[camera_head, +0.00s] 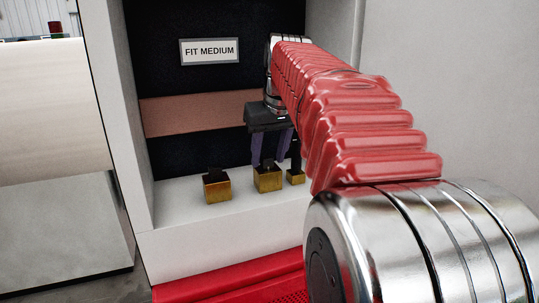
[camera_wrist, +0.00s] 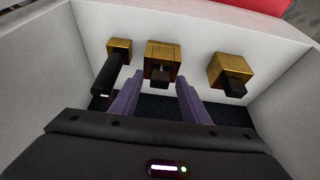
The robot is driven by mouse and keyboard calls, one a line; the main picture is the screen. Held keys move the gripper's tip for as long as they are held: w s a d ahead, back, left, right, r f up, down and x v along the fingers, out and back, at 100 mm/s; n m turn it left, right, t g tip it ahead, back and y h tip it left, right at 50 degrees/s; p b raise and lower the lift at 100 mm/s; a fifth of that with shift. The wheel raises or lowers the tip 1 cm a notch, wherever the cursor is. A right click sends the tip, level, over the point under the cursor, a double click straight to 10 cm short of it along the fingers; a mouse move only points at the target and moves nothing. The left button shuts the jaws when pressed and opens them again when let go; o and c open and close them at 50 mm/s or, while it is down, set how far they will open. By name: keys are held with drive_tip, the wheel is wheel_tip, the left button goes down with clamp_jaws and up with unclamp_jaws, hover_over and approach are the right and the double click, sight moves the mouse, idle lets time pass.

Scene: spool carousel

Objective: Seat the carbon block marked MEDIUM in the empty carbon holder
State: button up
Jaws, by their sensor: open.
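Three brass carbon holders stand in a row on the white shelf: the left one (camera_head: 217,191), the middle one (camera_head: 267,182) and the right one (camera_head: 295,178). A short dark block (camera_wrist: 236,88) sits in the holder that is left in the head view. A tall black block (camera_wrist: 109,75) stands in the holder that is right in the head view. Something dark shows at the top of the middle holder (camera_wrist: 162,50); I cannot tell clearly if it is a block. My gripper (camera_head: 271,165) is open, its purple fingers just above the middle holder. No block marking is readable.
A sign reading FIT MEDIUM (camera_head: 209,51) hangs on the dark back wall above a copper-coloured band (camera_head: 190,114). White side walls enclose the shelf (camera_head: 180,215). A red ribbed surface (camera_head: 235,282) lies in front below. A large pale cylinder (camera_head: 50,110) stands at the left.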

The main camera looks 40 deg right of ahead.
drive_tip(key=v, duration=1.2)
idle(0.6)
drive_tip(key=s+a+f+n, duration=0.1)
drive_tip(key=s+a+f, duration=0.4)
drive_tip(key=f, duration=0.5)
drive_tip(key=s+a+f+n+t, duration=0.1)
drive_tip(key=s+a+f, duration=0.3)
drive_tip(key=a+f, duration=0.5)
drive_tip(key=s+a+f+y, duration=0.1)
drive_tip(key=s+a+f, duration=0.4)
drive_tip(key=a+f, duration=0.3)
wheel_tip(320, 180, down, 3)
drive_tip(key=shift+s+r+n, duration=0.2)
drive_tip(key=shift+s+n, duration=0.1)
drive_tip(key=shift+n, duration=0.1)
drive_tip(key=shift+c, duration=0.3)
